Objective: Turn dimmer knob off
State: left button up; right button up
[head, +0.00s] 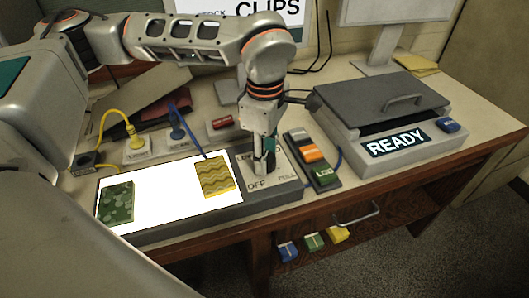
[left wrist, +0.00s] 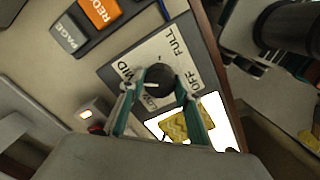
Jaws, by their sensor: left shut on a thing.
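The dimmer knob (left wrist: 158,76) is dark and round. It sits on a pale plate (left wrist: 140,58) marked FULL, MID, OFF and a partly covered label that seems to read LOW. A small white mark shows on the knob's left side in the left wrist view; its exact setting is hard to read. My left gripper (left wrist: 158,90) is shut on the knob, one teal-edged finger on either side. In the head view the left gripper (head: 264,168) points down onto the plate (head: 284,180) and hides most of the knob. My right gripper is not in view.
Left of the plate, the light panel (head: 165,200) glows white, with a green patterned piece (head: 117,203) and a yellow wavy one (head: 215,177) on it. A button strip (head: 325,175) and a READY device (head: 345,135) stand to the right. Wires and sockets lie behind.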

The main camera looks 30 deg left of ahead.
pick_arm(q)
jog(key=n, duration=0.3)
jog(key=shift+n+p, duration=0.3)
jog(key=n, duration=0.3)
jog(key=shift+f+n, duration=0.1)
jog(key=shift+n, duration=0.2)
jog(key=n, duration=0.3)
jog(key=shift+n, duration=0.4)
jog(key=n, duration=0.4)
jog(key=shift+p, duration=0.3)
jog(key=n, duration=0.7)
jog(key=shift+n, duration=0.4)
jog(key=n, duration=0.4)
jog(key=shift+n, duration=1.8)
